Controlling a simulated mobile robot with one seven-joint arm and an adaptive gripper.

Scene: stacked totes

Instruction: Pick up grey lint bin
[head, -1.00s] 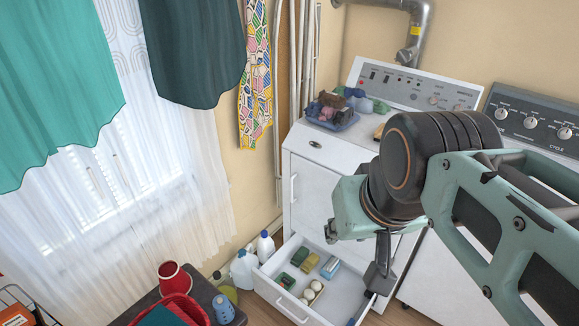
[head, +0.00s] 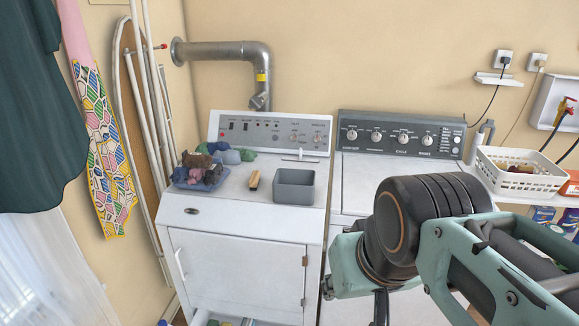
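The grey lint bin (head: 294,190) is a small open-topped rectangular box. It stands upright on the right part of the white dryer's top (head: 236,205), near the gap to the washer. My arm is in front of the washer, right of and nearer than the bin. Only a dark upper part of my gripper (head: 381,308) shows at the bottom edge. Its fingertips are out of frame, so I cannot see whether it is open or holds anything. The bin is apart from my arm and nothing covers it.
A wooden-handled brush (head: 253,180) lies left of the bin, and a blue tray (head: 200,184) with bundled cloths farther left. A white spray-like tool (head: 300,157) lies behind the bin. A white basket (head: 520,172) stands at right. My arm hides much of the washer.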

